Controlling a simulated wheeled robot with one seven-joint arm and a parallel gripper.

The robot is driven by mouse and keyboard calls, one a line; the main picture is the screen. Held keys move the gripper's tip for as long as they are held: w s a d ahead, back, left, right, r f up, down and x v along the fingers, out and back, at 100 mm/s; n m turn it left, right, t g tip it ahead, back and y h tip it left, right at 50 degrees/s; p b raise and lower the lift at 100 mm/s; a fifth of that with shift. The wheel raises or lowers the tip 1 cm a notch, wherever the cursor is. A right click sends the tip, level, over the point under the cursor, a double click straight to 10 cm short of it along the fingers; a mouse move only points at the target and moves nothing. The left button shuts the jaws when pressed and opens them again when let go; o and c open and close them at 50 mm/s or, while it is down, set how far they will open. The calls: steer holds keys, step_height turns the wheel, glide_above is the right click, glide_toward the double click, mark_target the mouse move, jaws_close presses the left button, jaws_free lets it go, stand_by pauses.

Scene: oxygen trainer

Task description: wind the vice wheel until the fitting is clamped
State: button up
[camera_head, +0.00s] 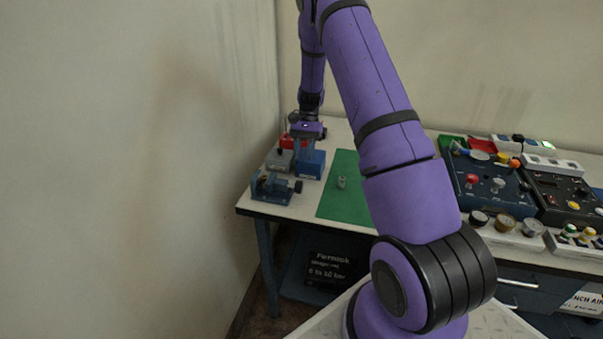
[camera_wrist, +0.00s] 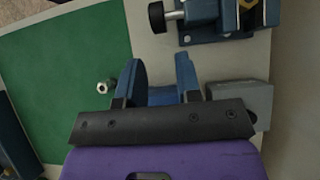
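The blue bench vice (camera_head: 270,189) sits near the table's front left corner, with its dark wheel (camera_head: 298,187) on its right side. The vice (camera_wrist: 208,32) is at the top right in the wrist view, its wheel (camera_wrist: 157,17) pointing left on a silver screw. A brass-coloured part (camera_wrist: 245,4) shows at the jaws, cut by the frame edge; I cannot tell whether it is gripped. A small silver fitting (camera_head: 342,182) stands on the green mat, also seen in the wrist view (camera_wrist: 106,86).
The green mat (camera_head: 335,207) lies to the right, mostly clear. Control panels (camera_head: 490,185) with knobs fill the table's right side. A wall runs close along the left.

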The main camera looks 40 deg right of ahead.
mark_target(299, 182)
steer(key=s+a+r+t+h, duration=0.2)
steer(key=a+h, duration=0.1)
steer(key=s+a+r+t+h, duration=0.1)
steer(key=s+a+t+h, duration=0.1)
steer(key=shift+s, duration=0.1)
steer(key=shift+s+a+r+t+h, duration=0.15)
steer(key=shift+s+t+h, duration=0.25)
steer(key=shift+t, duration=0.1)
step_height(299, 182, down, 11)
steer(key=shift+w+r, duration=0.1)
jaws_close()
